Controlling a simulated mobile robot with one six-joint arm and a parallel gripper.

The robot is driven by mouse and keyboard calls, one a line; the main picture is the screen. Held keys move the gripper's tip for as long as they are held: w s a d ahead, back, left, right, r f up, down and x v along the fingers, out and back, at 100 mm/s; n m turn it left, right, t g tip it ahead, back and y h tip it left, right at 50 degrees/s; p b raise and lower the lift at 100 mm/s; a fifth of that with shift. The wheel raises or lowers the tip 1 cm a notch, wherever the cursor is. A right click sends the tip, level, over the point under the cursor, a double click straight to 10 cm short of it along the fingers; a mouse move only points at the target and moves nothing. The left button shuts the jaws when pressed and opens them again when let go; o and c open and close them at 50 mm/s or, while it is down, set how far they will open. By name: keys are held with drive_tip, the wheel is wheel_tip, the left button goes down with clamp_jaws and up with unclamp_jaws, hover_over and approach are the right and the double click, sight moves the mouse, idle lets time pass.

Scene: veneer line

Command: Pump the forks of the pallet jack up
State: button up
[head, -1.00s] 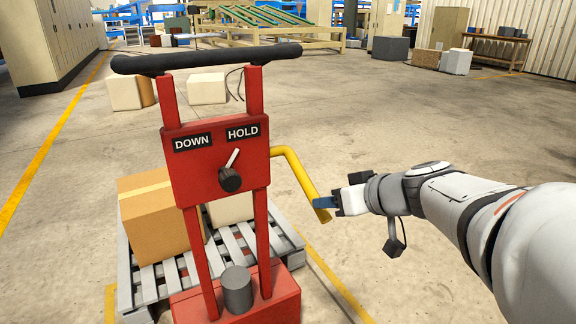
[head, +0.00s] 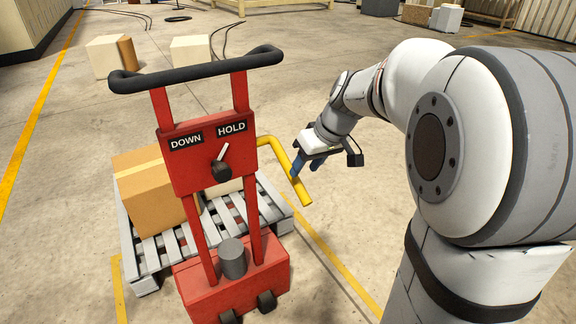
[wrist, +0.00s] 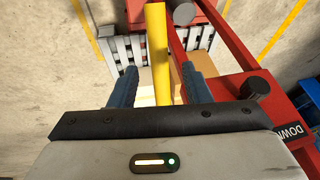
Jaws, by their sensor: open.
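The red pallet jack (head: 187,150) stands upright with a black handlebar (head: 196,71). Its black knob (head: 221,172) has a white pointer tilted up and right, toward the HOLD label (head: 232,128). A yellow lever (head: 281,158) sticks out from the jack's right side and bends down to the right. My gripper (head: 307,166) points down at the lever's lower part, its blue fingers open. In the wrist view the yellow lever (wrist: 158,45) runs between the two parted fingers. I cannot tell whether either finger touches it.
A grey slatted pallet (head: 275,206) lies behind the jack, carrying a cardboard box (head: 160,199) and a paler box. Two cartons (head: 104,57) (head: 190,49) stand on the floor beyond. Yellow floor lines (head: 343,270) run past the pallet.

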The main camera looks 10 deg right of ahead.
sight(298, 180)
drive_tip(key=b+x, duration=0.2)
drive_tip(key=x, duration=0.5)
drive_tip(key=shift+f, duration=0.15)
drive_tip(key=shift+c, duration=0.2)
clamp_jaws()
